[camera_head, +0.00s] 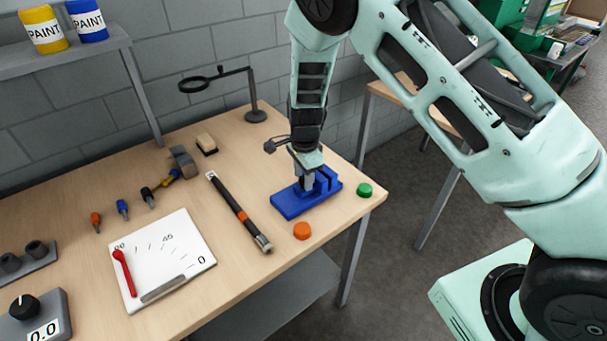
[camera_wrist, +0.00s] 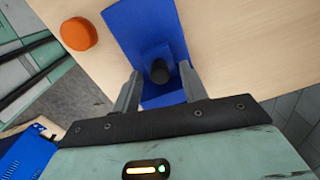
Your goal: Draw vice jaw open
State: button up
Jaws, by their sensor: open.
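The blue vice (camera_head: 290,203) sits near the right end of the wooden workbench. In the wrist view its blue body (camera_wrist: 140,25) runs up from between my fingers, with a dark round knob (camera_wrist: 159,71) on a blue block. My gripper (camera_head: 308,182) points down over the vice. In the wrist view my gripper (camera_wrist: 158,85) is open, with one finger on each side of the knob. I cannot tell whether the fingers touch it. My gripper hides part of the jaw in the head view.
An orange disc (camera_head: 302,231) and a green disc (camera_head: 365,190) lie near the vice. A black torque wrench (camera_head: 237,210) lies to its left. A magnifier stand (camera_head: 256,114) stands behind. The bench's front edge is close.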

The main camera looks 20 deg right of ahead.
grip_shut()
jog(key=a, duration=0.2)
jog(key=s+a, duration=0.1)
jog(key=a, duration=0.1)
jog(key=s+a+p, duration=0.1)
jog(key=a, duration=0.1)
jog(key=shift+a, duration=0.15)
grip_release()
jog(key=shift+a, duration=0.1)
jog(key=shift+r, duration=0.25)
notch_tip(320, 180, up, 17)
jog(key=b, duration=0.3)
jog(key=shift+s+d, duration=0.2)
jog(key=shift+s, duration=0.15)
